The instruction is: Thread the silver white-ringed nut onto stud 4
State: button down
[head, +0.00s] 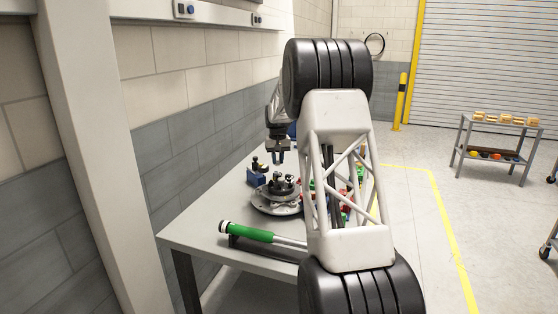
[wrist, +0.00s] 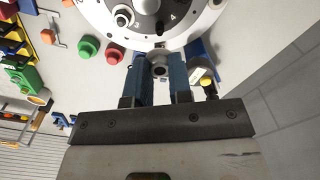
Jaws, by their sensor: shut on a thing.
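My gripper (wrist: 161,80) has its two blue fingers closed on a small silver nut (wrist: 159,69), whose dark hole shows; its white ring is not clear. In the head view my gripper (head: 277,151) hangs above the round chassis fixture (head: 270,207), and the nut is too small to make out there. In the wrist view the pale disc of the fixture (wrist: 101,22) fills the top, with the numeral 4 printed on it. A dark stud (wrist: 160,29) stands beside that numeral, just beyond the nut. A light-ringed nut or stud (wrist: 123,18) is to its left. The nut appears apart from the dark stud.
A blue block with a black-topped part (head: 257,176) stands beside the fixture. A green-handled tool (head: 247,232) lies at the table's front. Green (wrist: 88,46) and red (wrist: 114,56) round parts lie left of my gripper in the wrist view. My arm hides the table's right part.

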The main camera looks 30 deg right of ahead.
jog(key=shift+f, duration=0.2)
jog(key=shift+f, duration=1.65)
jog(key=shift+n, duration=1.7)
jog(key=n, duration=0.3)
jog(key=shift+n, duration=0.3)
